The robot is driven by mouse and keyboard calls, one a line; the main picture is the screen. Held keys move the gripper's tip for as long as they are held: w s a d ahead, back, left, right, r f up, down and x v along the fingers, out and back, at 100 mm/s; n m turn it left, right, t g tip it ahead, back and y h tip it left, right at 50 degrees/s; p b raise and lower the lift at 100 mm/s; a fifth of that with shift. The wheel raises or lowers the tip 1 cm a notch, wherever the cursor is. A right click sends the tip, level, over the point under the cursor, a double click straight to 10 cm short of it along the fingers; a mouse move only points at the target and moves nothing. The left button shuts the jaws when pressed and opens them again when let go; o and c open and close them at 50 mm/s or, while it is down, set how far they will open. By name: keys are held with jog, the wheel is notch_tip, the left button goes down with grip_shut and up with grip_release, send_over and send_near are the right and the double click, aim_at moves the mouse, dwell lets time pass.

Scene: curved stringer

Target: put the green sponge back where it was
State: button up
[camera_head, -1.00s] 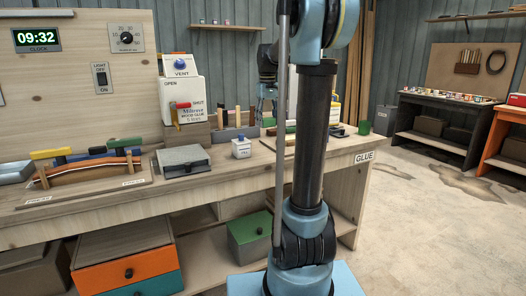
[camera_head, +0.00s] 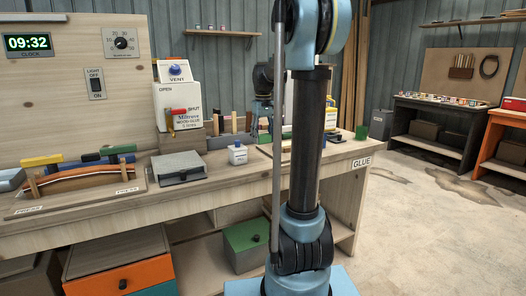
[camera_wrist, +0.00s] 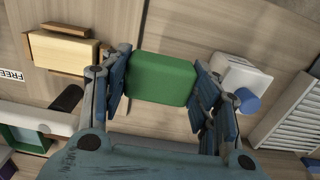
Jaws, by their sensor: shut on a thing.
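The green sponge (camera_wrist: 162,78) is a rounded block between the two blue fingers of my gripper (camera_wrist: 163,85) in the wrist view. The fingers are shut on it from both sides. Bench wood shows beyond it; I cannot tell its height above the bench. In the head view my gripper (camera_head: 263,112) is over the back of the workbench, partly hidden behind my arm. The sponge cannot be made out clearly there.
In the wrist view a yellow block (camera_wrist: 60,49) sits between wooden pieces at left, and a white box with a blue knob (camera_wrist: 247,103) is close at right. The workbench (camera_head: 225,183) also holds a grey lidded box (camera_head: 180,167) and a glue dispenser (camera_head: 178,103).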

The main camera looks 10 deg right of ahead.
aim_at(263, 135)
jog(key=shift+f, duration=2.5)
jog(key=shift+f, duration=0.6)
jog(key=o, duration=1.3)
jog(key=shift+c, duration=0.2)
notch_tip(263, 135, up, 13)
jog(key=shift+r, duration=0.1)
jog(key=s+f+m, duration=0.1)
jog(key=s+f, duration=0.7)
jog(key=s, duration=0.3)
jog(key=s+f+m+t, duration=0.1)
jog(key=s+f, duration=0.8)
jog(key=s, duration=0.3)
jog(key=s+f+m+t, duration=0.1)
jog(key=s+f, duration=0.7)
jog(key=s, duration=0.3)
jog(key=shift+s+f, duration=0.2)
jog(key=shift+s, duration=0.15)
